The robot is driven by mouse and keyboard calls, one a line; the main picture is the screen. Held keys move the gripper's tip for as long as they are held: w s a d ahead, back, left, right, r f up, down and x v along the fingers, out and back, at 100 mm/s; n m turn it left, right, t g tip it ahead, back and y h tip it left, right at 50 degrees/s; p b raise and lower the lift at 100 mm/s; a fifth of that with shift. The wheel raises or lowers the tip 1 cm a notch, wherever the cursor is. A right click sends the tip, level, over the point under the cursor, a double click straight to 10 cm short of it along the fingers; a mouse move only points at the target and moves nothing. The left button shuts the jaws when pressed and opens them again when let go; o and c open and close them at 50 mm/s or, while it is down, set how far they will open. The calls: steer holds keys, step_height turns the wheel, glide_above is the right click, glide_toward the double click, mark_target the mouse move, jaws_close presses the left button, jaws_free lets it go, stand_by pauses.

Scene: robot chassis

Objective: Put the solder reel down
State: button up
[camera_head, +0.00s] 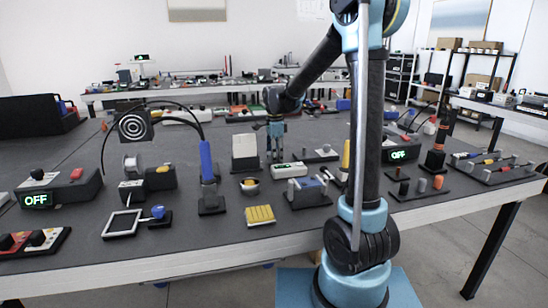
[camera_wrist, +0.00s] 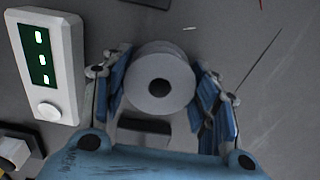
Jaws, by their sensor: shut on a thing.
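The solder reel (camera_wrist: 160,66) is a light grey-white spool with a dark centre hole, seen from its face in the wrist view. My gripper (camera_wrist: 162,85) has its blue fingers on either side of the reel, shut on it. In the head view my gripper (camera_head: 276,148) points down over the middle of the bench, behind a small white device. The reel cannot be made out clearly there. Whether the reel touches the bench top is not clear from either view.
A white device with a green display (camera_wrist: 45,60) lies left of the reel in the wrist view; it also shows in the head view (camera_head: 289,170). A pale upright panel (camera_head: 245,147) stands left of my gripper. Dark bench (camera_head: 330,228) surface shows right of the reel.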

steer(key=o, duration=1.1)
steer(key=shift+f, duration=0.1)
step_height(320, 180, up, 12)
steer(key=shift+r, duration=0.1)
stand_by(0.3)
